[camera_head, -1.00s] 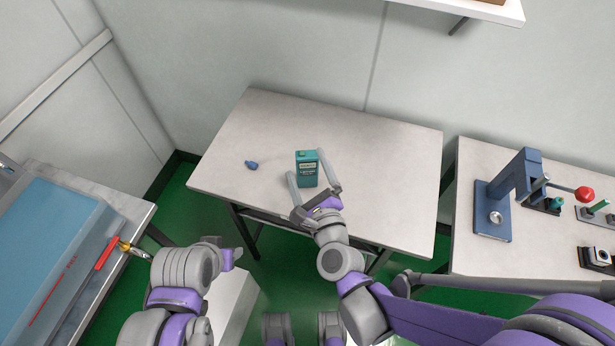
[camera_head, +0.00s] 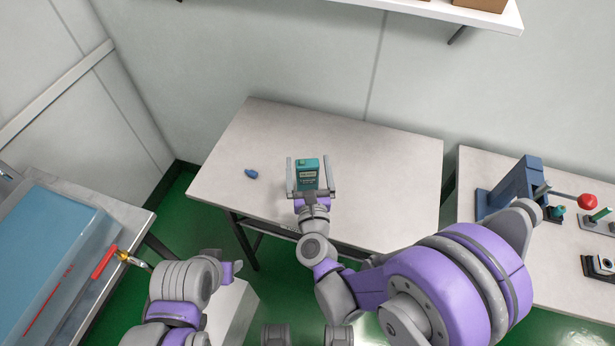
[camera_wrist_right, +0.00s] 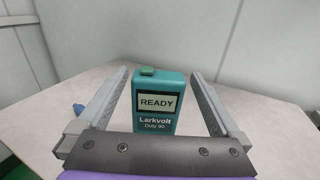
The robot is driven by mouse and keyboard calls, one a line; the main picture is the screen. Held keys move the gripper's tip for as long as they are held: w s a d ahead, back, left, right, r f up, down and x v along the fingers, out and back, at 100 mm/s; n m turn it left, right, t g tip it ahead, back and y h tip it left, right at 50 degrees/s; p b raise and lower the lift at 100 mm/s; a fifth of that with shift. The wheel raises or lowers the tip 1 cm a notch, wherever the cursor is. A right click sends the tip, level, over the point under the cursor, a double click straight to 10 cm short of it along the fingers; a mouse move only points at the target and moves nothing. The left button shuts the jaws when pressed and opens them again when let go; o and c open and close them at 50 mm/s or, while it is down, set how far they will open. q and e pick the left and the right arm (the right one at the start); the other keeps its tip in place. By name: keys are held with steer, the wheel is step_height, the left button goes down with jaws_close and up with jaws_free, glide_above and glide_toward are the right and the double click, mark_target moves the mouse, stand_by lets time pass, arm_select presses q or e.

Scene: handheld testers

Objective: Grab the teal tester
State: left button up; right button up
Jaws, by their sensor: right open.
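The teal tester (camera_head: 307,173) stands upright on the middle white table. In the right wrist view the tester (camera_wrist_right: 158,104) shows a screen reading "READY" and the label "Larkvolt". My right gripper (camera_head: 311,168) is open, with one finger on each side of the tester. In the right wrist view the fingers of my right gripper (camera_wrist_right: 158,82) show gaps to the tester on both sides. My left gripper (camera_head: 232,270) is at the lower left, away from the table; its jaws are too unclear to judge.
A small blue object (camera_head: 251,174) lies left of the tester on the white table (camera_head: 390,170). A blue press-like stand (camera_head: 512,185) with a red knob stands on the right table. A blue-topped case (camera_head: 45,245) is on the left bench. A shelf (camera_head: 500,18) hangs above.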

steer(key=w, duration=0.3)
steer(key=shift+w+a, duration=0.2)
steer(key=shift+a, duration=0.05)
jaws_close()
